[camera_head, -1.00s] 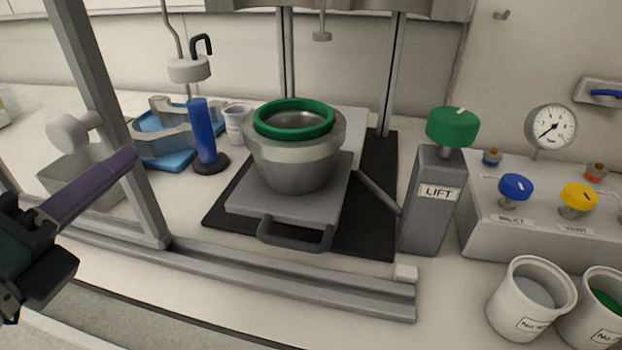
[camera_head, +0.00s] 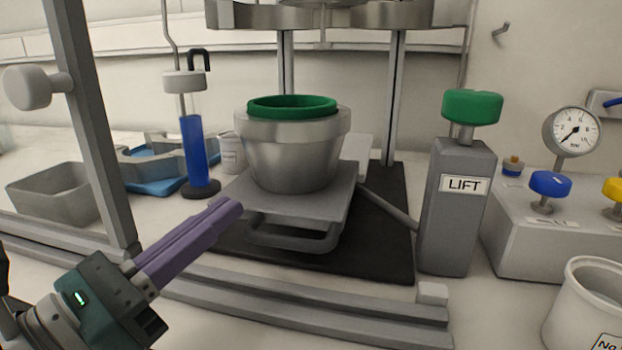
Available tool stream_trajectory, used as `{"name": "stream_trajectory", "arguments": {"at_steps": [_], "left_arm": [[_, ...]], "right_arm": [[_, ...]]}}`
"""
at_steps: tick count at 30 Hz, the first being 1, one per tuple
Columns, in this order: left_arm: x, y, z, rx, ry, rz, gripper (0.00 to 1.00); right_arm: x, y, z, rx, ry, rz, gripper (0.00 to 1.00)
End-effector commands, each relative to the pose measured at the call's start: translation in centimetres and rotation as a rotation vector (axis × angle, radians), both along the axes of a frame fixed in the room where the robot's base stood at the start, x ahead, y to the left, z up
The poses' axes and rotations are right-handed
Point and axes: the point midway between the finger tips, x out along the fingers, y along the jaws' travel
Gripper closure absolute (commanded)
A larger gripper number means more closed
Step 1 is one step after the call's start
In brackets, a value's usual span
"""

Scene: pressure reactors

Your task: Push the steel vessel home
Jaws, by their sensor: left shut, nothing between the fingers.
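The steel vessel (camera_head: 290,158) is a round metal pot with a green ring (camera_head: 292,106) on its rim. It stands upright on a grey sliding plate (camera_head: 335,198) with a bar handle (camera_head: 292,238) at the front. The plate lies over a black mat (camera_head: 385,240), below the steel reactor head (camera_head: 380,14). My left gripper (camera_head: 232,208) has purple fingers, shut and empty. It points at the plate from the front left, and its tips appear short of the handle. My right gripper is not in view.
A grey frame post (camera_head: 92,130) and a low front rail (camera_head: 300,296) border the bay. A LIFT pedestal (camera_head: 457,215) with a green knob stands right of the plate. A blue cylinder (camera_head: 197,150) stands left. A white tub (camera_head: 585,305) is at front right.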

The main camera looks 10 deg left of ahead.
Motion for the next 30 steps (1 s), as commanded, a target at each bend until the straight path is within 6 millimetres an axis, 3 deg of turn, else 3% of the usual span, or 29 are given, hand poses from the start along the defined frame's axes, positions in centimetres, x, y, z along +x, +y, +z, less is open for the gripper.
{"name": "stream_trajectory", "arguments": {"at_steps": [3, 10, 30], "left_arm": [[2.1, -0.9, 0.7, -0.001, -0.002, 0.000, 1.00], [4.5, -2.0, 1.2, -0.001, 0.000, 0.001, 1.00], [5.6, -2.3, 1.1, -0.001, -0.001, 0.001, 1.00]], "right_arm": [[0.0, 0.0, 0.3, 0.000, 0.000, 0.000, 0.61], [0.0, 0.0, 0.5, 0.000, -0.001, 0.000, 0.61], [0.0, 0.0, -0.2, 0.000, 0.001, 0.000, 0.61]]}}
